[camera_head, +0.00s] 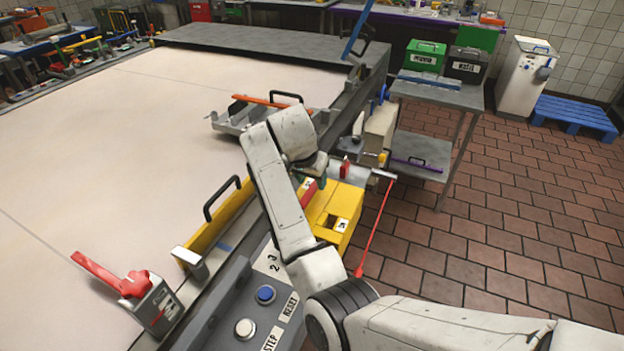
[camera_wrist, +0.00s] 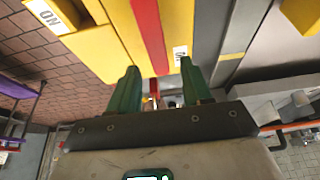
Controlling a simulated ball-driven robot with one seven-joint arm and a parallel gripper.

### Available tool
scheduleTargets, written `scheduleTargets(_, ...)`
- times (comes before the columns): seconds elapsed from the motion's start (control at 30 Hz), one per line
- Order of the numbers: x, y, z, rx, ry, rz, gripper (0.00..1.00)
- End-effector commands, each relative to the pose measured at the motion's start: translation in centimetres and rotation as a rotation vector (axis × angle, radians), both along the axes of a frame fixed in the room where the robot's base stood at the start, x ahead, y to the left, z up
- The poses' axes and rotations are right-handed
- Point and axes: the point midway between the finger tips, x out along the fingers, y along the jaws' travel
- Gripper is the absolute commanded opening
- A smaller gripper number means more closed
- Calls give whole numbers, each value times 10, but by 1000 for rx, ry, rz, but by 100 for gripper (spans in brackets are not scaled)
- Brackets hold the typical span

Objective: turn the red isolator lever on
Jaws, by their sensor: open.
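A yellow box (camera_head: 335,208), which looks like the isolator housing, stands at the bench edge beyond my arm. It has a white label, and in the wrist view (camera_wrist: 97,45) a label reading ON shows at its upper left. A red lever (camera_head: 308,194) lies along its left side; in the wrist view it is a long red bar (camera_wrist: 150,35) running down between my fingers. My gripper (camera_head: 312,178) is open, with green fingers (camera_wrist: 160,88) on either side of the bar's lower end. I cannot tell whether they touch it. My arm partly hides the box and lever in the head view.
Another red lever (camera_head: 108,274) sits on a grey bracket at lower left. A control panel (camera_head: 228,305) with blue and white buttons is in front. A red cord (camera_head: 377,225) with a ball end hangs right of the box. A metal side table (camera_head: 433,95) stands farther right, over open floor.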

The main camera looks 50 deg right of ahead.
Motion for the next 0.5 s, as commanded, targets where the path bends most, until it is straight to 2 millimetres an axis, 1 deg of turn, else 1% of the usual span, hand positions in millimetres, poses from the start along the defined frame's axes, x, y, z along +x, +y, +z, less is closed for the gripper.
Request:
scheduleTargets(0.1,1,-5,-10,0,1,-1,49)
scheduleTargets(0.2,2,-7,-15,-1,-1,-2,49)
scheduleTargets(0.5,2,-7,-17,0,-2,-1,49)
